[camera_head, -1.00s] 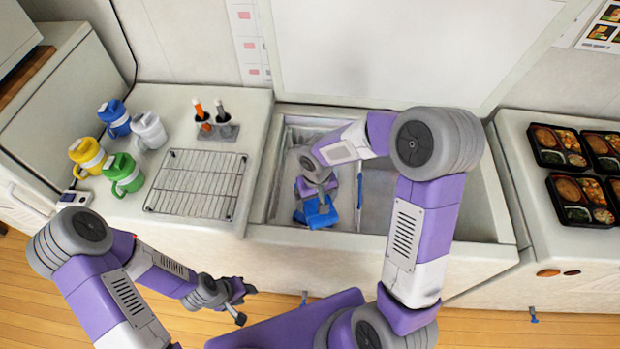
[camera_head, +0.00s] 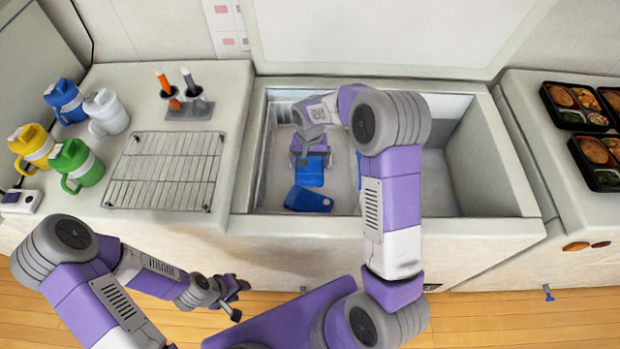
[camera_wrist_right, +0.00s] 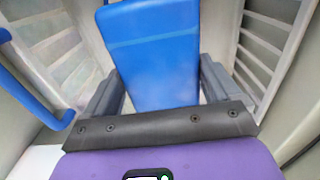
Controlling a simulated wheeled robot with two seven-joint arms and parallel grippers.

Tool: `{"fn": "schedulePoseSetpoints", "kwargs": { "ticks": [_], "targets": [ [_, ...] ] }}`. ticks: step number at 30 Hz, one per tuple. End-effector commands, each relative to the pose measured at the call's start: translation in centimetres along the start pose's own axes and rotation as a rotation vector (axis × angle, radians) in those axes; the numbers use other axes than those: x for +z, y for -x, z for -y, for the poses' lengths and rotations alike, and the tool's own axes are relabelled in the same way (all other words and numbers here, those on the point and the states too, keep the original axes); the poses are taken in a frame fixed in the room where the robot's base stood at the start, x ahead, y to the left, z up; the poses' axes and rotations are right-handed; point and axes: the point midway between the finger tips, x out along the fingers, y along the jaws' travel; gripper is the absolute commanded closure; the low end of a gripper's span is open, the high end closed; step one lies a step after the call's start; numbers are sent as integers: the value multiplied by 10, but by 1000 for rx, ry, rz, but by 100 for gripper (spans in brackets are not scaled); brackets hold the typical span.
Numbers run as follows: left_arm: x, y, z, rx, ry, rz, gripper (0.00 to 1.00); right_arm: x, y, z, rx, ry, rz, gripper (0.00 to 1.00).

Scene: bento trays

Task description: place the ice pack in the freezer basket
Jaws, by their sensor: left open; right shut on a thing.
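My right gripper (camera_head: 310,158) is inside the open chest freezer (camera_head: 470,229), shut on a blue ice pack (camera_head: 310,174). In the right wrist view the ice pack (camera_wrist_right: 155,55) sits between the two grey fingers (camera_wrist_right: 158,92), with pale slatted walls (camera_wrist_right: 265,45) on both sides, which look like the freezer basket. A second blue pack (camera_head: 308,200) lies at the front of the same left section. Whether the held pack touches the floor, I cannot tell. My left gripper (camera_head: 234,289) is open and empty, low in front of the counter.
A blue bar (camera_wrist_right: 35,75) runs along the left in the wrist view. On the left counter are a wire rack (camera_head: 165,170), several coloured jugs (camera_head: 76,165) and a holder with two bottles (camera_head: 188,108). Bento trays (camera_head: 575,106) stand on the right. The freezer's right section looks empty.

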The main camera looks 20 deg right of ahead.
Motion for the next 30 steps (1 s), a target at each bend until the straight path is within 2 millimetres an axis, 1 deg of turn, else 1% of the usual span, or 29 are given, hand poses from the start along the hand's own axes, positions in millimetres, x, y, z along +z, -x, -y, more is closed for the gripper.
{"fn": "schedulePoseSetpoints", "kwargs": {
  "ticks": [1, 6, 11, 15, 18, 20, 26, 30],
  "targets": [
    [0, -4, 1, 0, 0, 0, 57, 0, -10, 0, 1, 0, 3, 59],
    [-1, -12, 4, 0, 0, 0, 57, 1, -38, 0, 1, 1, 4, 59],
    [-1, -16, 6, 0, 0, 0, 57, 1, -52, 0, 1, 1, 2, 59],
    [-1, -24, 9, 0, 0, 0, 57, 1, -77, 0, 1, 1, 3, 59],
    [-1, -28, 10, 0, 0, 0, 57, 1, -90, 0, 0, 2, 2, 59],
    [-1, -28, 10, 0, 0, 0, 57, 1, -92, 0, 0, 2, 0, 59],
    [-1, -27, 10, 0, 0, 0, 57, 1, -90, 0, -1, 2, -1, 59],
    [-1, -30, 11, 0, 0, 0, 57, 1, -95, 0, 0, 2, 0, 59]
  ]
}}
